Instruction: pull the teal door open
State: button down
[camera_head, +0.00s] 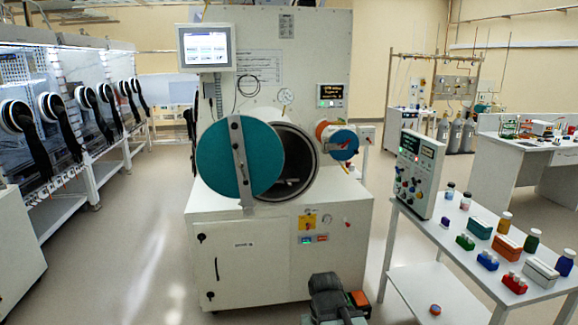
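The teal door (239,158) is a large round disc on the front of the white cabinet, with a grey upright bar (241,165) across it. It stands partly open, covering the left part of the round chamber mouth (295,160), whose dark inside shows at right. My gripper (326,284) seems to be the dark grey end of my arm, low at the bottom centre, well below the door and touching nothing that I can see. Its fingers cannot be made out.
A smaller round blue door (343,145) with a red handle sits right of the mouth. A white cart (456,250) with bottles and boxes stands at right. A screen (205,47) hangs upper left. The floor (120,240) left of the cabinet is clear.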

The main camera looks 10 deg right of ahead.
aim_at(261, 149)
jog(key=u, duration=0.15)
jog(key=i, duration=0.9)
jog(key=u, duration=0.85)
jog(key=i, duration=0.5)
jog(key=u, duration=0.45)
